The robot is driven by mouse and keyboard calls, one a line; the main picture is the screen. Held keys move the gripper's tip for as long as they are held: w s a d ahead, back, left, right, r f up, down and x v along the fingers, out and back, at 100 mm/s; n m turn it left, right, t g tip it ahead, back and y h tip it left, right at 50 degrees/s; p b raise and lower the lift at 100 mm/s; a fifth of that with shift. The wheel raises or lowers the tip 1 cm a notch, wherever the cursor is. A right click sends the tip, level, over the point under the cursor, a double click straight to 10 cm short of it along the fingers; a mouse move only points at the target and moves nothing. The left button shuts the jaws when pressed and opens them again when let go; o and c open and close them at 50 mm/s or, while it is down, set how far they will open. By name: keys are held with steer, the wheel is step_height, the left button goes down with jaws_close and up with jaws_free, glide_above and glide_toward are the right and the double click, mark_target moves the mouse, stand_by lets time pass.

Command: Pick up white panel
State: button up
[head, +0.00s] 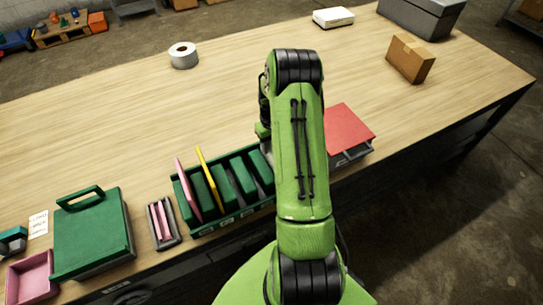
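My green arm rises through the middle of the head view and hides what is behind it. My gripper's fingers do not show. A green slotted rack (232,222) stands at the table's near edge, left of the arm. The rack's right end is covered by my arm. I cannot make out a white panel for certain; a pale sliver shows beside the arm at the rack's right end.
Left of the rack are a grey holder (174,238) with pink pieces, a green case (92,238) and a pink tray (32,280). A red-topped box (348,128) is right of the arm. A tape roll (183,55), white box (333,17) and cardboard box (410,58) stand farther back.

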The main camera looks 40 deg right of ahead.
jaws_close()
